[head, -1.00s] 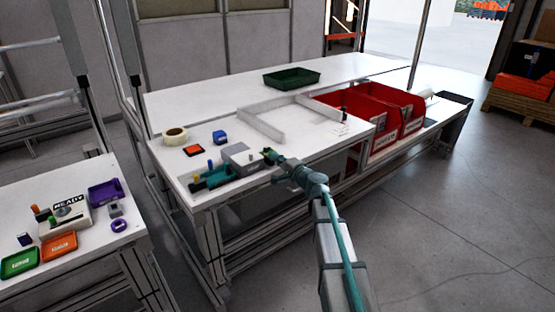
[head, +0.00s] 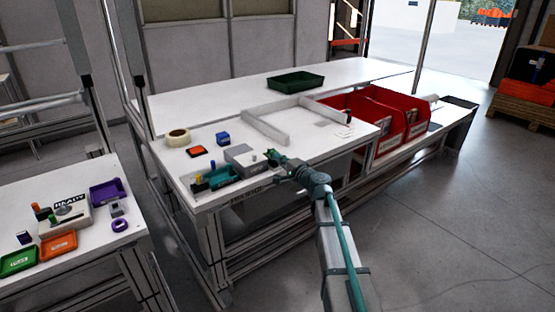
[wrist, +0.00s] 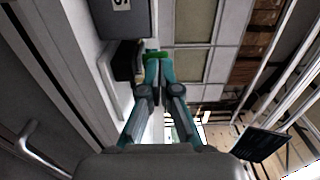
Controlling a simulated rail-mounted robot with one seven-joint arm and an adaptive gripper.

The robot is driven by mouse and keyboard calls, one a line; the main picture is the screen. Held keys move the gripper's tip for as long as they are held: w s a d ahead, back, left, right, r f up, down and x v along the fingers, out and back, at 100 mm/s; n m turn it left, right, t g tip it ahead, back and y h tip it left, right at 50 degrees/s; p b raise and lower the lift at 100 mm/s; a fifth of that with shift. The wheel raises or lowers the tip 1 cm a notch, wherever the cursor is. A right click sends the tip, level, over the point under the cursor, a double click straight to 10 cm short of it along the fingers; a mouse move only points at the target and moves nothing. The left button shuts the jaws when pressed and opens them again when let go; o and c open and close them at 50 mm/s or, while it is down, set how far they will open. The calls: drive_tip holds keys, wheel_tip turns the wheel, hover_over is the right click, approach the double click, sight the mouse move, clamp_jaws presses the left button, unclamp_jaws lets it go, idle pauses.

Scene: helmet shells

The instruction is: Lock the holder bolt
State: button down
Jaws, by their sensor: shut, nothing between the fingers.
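A grey box-shaped holder (head: 241,155) stands near the front edge of the white bench; its grey side fills the top left of the wrist view (wrist: 122,20). My gripper (head: 273,157) is just right of the holder, its two teal fingers together and empty. In the wrist view the closed fingertips (wrist: 157,62) lie beside a dark block (wrist: 126,62) below the holder. A small green piece (wrist: 157,53) shows at the fingertips; I cannot tell whether it touches them. I cannot clearly make out the bolt.
A white frame (head: 265,129) and red bins (head: 386,115) are farther right.

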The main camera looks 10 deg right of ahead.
drive_tip(key=b+v, duration=0.1)
drive_tip(key=v, duration=1.2)
drive_tip(key=shift+w, duration=0.1)
drive_tip(key=s+a+f+n+g, duration=0.2)
drive_tip(key=s+f+g, duration=0.1)
drive_tip(key=f, duration=0.5)
drive_tip(key=s+a+f+n+g+h, duration=0.1)
drive_tip(key=s+f+n+g, duration=0.2)
drive_tip(key=f, duration=0.4)
drive_tip(key=s+a+f+n+g, duration=0.15)
drive_tip(key=s+f, duration=0.25)
drive_tip(key=f, duration=0.4)
drive_tip(key=s+a+f+n+g+h, duration=0.1)
drive_tip(key=s+f+n+g+h, duration=0.15)
drive_tip(key=s+f+g, duration=1.15)
drive_tip(key=s+f+n+h, duration=0.1)
drive_tip(key=s+f+h, duration=0.1)
drive_tip(key=s+f, duration=0.65)
drive_tip(key=s+f+n+g+h, duration=0.1)
drive_tip(key=s+f, duration=0.3)
drive_tip(key=s, duration=1)
drive_tip(key=s+f+n+h, duration=0.1)
drive_tip(key=s+f+h, duration=0.1)
drive_tip(key=s+f, duration=0.65)
wheel_tip(320, 180, up, 15)
drive_tip(key=s+p, duration=0.2)
drive_tip(key=p, duration=1)
drive_tip(key=shift+s+r+n, duration=0.15)
drive_tip(key=shift+r+n, duration=0.05)
drive_tip(key=shift+n, duration=0.1)
